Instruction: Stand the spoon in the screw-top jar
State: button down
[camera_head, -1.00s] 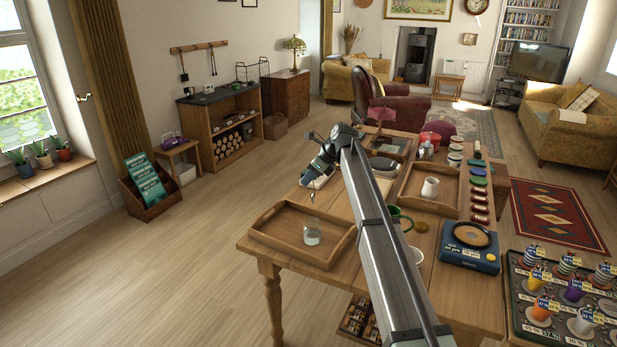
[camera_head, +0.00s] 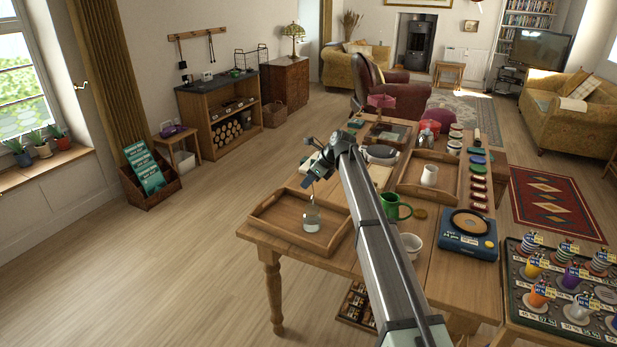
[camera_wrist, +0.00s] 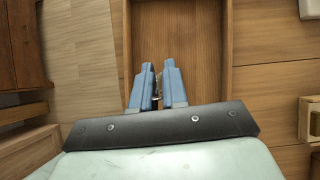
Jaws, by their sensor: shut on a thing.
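The screw-top jar (camera_head: 312,219) is clear glass and stands upright in the wooden tray (camera_head: 264,211) at the table's near left. My gripper (camera_head: 312,174) is above the jar in the head view. It is shut on the spoon (camera_head: 313,189), which shows as a thin strip hanging down toward the jar's mouth. I cannot tell whether its lower end is inside the mouth or just above it. In the wrist view my blue gripper fingers (camera_wrist: 158,66) are close together with a metallic sliver of the spoon (camera_wrist: 158,84) between them. The jar cannot be made out there.
A green mug (camera_head: 395,207) and a white cup (camera_head: 411,243) stand right of the tray. A second tray (camera_head: 412,178) holds a white container (camera_head: 429,175). The first tray is otherwise empty around the jar.

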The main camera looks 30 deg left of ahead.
notch_tip(320, 180, down, 6)
jog(key=shift+f, duration=0.15)
dwell(0.7)
jog(key=c, duration=1.1)
grip_release()
jog(key=v, duration=1.4)
jog(key=shift+f, duration=0.1)
